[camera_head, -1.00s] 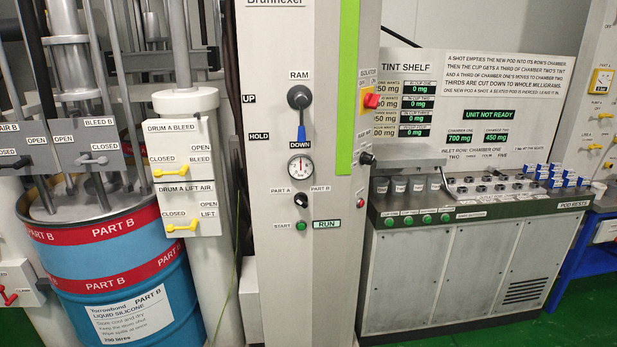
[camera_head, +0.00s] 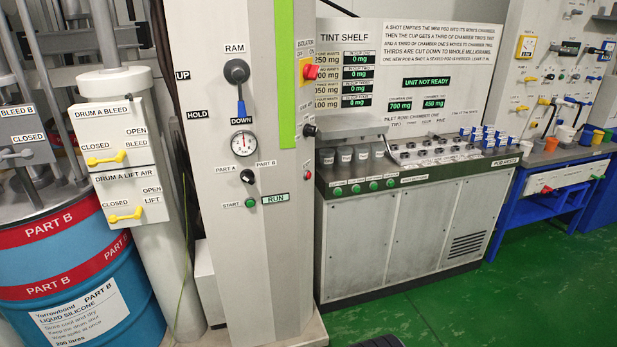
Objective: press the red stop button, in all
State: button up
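A small red button (camera_head: 307,175) sits on the right side face of the grey machine column (camera_head: 262,300), below a dark knob. No stop label is readable beside it, so I cannot be sure it is the stop button. On the column's front, a green button (camera_head: 250,203) is labelled START, beside a RUN sign (camera_head: 275,199) with green lettering. A larger red isolator switch (camera_head: 312,71) on a yellow plate is higher on the same side face.
The tint shelf cabinet (camera_head: 440,235) stands right of the column, its display reading UNIT NOT READY. A blue bench (camera_head: 510,212) is farther right. A blue drum (camera_head: 60,318) stands at left. Green floor (camera_head: 480,310) is open in front of the cabinet.

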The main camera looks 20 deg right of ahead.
jog(key=shift+s+f, duration=0.1)
jog(key=shift+s, duration=0.05)
grip_shut()
dwell(1.3)
